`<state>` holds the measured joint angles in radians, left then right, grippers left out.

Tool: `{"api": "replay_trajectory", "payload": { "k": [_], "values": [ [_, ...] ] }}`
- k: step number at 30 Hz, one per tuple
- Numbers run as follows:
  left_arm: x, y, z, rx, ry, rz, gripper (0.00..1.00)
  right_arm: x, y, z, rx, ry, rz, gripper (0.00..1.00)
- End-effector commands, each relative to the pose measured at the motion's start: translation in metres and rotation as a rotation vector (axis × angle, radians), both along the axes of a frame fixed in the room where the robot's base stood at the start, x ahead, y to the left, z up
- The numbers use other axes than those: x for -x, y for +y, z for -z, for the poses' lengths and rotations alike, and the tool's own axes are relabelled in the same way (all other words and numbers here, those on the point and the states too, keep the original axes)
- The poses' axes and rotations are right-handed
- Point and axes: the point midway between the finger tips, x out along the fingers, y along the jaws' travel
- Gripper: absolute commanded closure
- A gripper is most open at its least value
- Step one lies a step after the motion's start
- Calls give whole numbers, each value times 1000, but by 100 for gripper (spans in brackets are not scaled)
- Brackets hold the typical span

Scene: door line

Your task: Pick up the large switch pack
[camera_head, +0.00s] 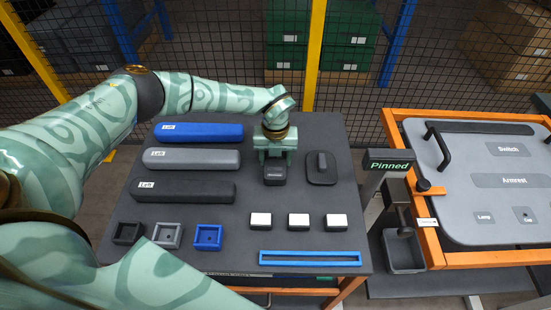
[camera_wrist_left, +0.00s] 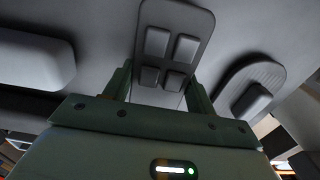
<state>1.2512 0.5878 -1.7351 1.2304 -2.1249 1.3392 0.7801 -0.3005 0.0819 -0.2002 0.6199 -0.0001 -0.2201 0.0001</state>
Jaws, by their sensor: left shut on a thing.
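The large switch pack (camera_head: 275,174) is a dark panel near the back middle of the dark table. In the left wrist view the switch pack (camera_wrist_left: 176,35) shows as a grey rounded plate with several raised switches. My left gripper (camera_head: 275,155) reaches it from above and is shut on it. In the left wrist view its two fingers (camera_wrist_left: 158,85) stand at either side of the pack's near part. The gripper hides part of the pack in the head view. I cannot tell whether the pack is clear of the tabletop. My right gripper is not in view.
A smaller single-switch pack (camera_head: 321,168) lies just right of the gripper. Blue (camera_head: 200,132), grey (camera_head: 190,159) and black (camera_head: 183,190) armrests lie left. Small cups, white-topped blocks (camera_head: 298,221) and a blue strip (camera_head: 310,258) lie in front. A door panel (camera_head: 480,205) stands right, beyond a "Pinned" sign (camera_head: 391,167).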

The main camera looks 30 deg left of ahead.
Motion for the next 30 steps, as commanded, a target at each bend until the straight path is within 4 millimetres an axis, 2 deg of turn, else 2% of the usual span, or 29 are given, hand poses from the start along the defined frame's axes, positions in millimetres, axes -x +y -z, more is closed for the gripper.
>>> {"api": "replay_trajectory", "payload": {
  "k": [5,9,17,21,24,30],
  "values": [
    [-1,0,-13,0,-4,0,70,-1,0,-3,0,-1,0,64],
    [-1,-2,-37,1,-5,2,70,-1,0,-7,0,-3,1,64],
    [9,-52,-95,2,-5,5,70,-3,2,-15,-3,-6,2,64],
    [16,-89,-107,1,-2,6,70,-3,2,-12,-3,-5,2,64],
    [20,-108,-116,1,-3,5,70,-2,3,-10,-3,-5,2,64],
    [24,-132,-127,1,-3,1,70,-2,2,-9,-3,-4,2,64]
  ]
}}
